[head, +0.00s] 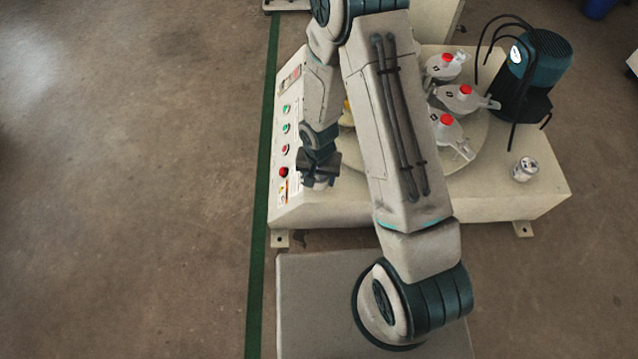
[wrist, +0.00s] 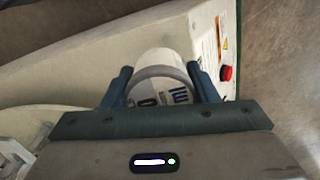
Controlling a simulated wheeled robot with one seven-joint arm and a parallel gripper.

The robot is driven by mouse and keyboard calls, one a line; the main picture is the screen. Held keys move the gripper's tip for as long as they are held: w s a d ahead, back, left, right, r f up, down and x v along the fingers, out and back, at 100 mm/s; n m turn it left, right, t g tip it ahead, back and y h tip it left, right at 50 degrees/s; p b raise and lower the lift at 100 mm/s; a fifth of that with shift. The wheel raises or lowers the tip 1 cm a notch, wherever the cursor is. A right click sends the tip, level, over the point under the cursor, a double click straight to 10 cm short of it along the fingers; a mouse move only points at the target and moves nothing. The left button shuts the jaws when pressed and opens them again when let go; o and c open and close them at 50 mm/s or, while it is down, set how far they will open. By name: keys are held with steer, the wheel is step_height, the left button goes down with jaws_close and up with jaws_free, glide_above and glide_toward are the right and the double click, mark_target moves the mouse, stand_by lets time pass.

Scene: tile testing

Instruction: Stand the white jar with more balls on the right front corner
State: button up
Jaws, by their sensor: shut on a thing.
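A white jar (wrist: 162,68) with a grey rim and dark printed marks is between the fingers of my gripper (wrist: 162,84) in the wrist view. My gripper is shut on it. In the head view my gripper (head: 319,172) is over the left front part of the machine, beside its button panel, and the jar in it is mostly hidden. A second white jar (head: 525,168) with dark marks stands on the machine top (head: 545,192) near the right front corner. The balls in either jar cannot be made out.
A round turntable (head: 470,155) carries several red-capped grey fixtures (head: 447,128). A dark green motor (head: 545,65) with black cables stands at the back right. A red button (head: 284,172) is on the left panel. The front strip of the machine top looks clear.

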mark_target(319, 183)
steer(key=shift+f+b, duration=0.6)
steer(key=shift+f, duration=1.1)
steer(key=shift+f, duration=0.25)
steer(key=o, duration=1)
steer(key=shift+r, duration=0.1)
steer(key=shift+o, duration=0.2)
steer(key=shift+r, duration=0.15)
